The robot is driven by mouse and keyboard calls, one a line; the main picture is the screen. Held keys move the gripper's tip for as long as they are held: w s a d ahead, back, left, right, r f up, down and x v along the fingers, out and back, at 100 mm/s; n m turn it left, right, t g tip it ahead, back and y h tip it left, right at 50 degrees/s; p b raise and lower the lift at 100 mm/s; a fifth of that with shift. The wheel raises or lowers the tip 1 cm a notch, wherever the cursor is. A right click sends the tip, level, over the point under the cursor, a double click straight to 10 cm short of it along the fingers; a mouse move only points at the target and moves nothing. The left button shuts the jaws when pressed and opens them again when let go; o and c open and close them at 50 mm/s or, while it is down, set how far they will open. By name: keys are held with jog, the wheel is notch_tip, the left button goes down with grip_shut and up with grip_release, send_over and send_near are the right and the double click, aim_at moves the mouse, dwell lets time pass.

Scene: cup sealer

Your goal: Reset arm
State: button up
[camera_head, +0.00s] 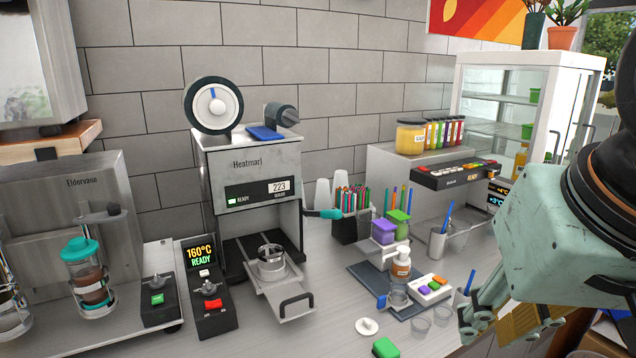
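My gripper (484,318) is at the lower right, in front of the counter's right part. Its pale green fingers point down and to the left, and a tan surface shows among them. I cannot tell whether that is part of the gripper or a thing behind it, nor whether the fingers are open or shut. The cup sealer (248,170), marked Heatmarl, stands left of centre, well away from my gripper. Its display shows 223 and READY. Its drawer (284,299) is pulled out, with a metal ring holder (271,264) on it that looks empty.
A control box (205,290) reads 160°C READY. A teal-lidded cup (88,275) stands at the Eldervane machine (95,200). A dark mat (372,283) holds a bottle (401,264) and a button pad (428,290). A glass-fronted fridge (520,100) stands behind my arm.

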jog(key=s+f+n+g, duration=0.1)
jog(key=s, duration=0.5)
jog(key=shift+s+a+f+n, duration=0.25)
jog(key=shift+s+f+n, duration=0.1)
jog(key=shift+s+n, duration=0.05)
dwell(0.8)
